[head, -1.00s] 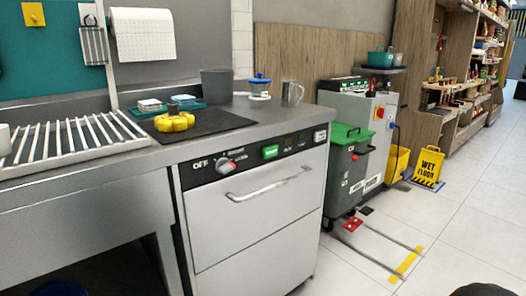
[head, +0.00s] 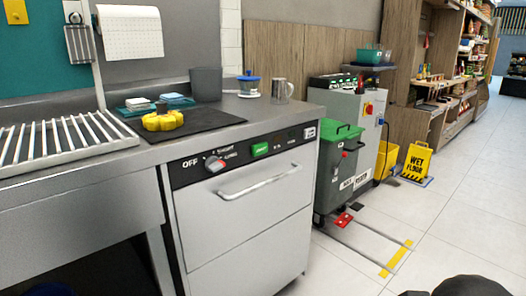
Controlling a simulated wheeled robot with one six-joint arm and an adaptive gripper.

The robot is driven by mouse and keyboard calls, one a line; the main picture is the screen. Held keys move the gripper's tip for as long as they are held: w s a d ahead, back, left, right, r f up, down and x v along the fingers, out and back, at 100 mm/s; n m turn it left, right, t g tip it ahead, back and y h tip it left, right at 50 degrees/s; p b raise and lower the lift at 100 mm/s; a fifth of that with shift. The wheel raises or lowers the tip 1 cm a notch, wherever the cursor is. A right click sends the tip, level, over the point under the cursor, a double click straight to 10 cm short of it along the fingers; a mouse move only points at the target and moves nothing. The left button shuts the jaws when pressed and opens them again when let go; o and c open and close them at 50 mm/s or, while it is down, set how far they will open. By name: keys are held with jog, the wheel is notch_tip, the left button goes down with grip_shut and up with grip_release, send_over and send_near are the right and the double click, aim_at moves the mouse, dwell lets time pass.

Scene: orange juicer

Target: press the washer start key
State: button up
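The washer (head: 245,235) is a steel under-counter machine with a front bar handle (head: 262,183). Its black control strip runs along the top front edge. A green key (head: 260,150) with small white lettering sits on the strip, right of the knob with a red mark (head: 214,164) and the OFF label. The lettering is too small to read surely, but this looks like the start key. Nothing covers or touches it. My gripper's fingers are not in view. A dark rounded shape, likely part of my arm, shows at the bottom right edge, well apart from the washer.
The counter holds a yellow ring-shaped object (head: 164,121) on a dark mat, a grey bin (head: 206,84), a blue-lidded container (head: 248,84) and a metal mug (head: 282,91). A green-lidded bin (head: 338,170) stands right of the washer.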

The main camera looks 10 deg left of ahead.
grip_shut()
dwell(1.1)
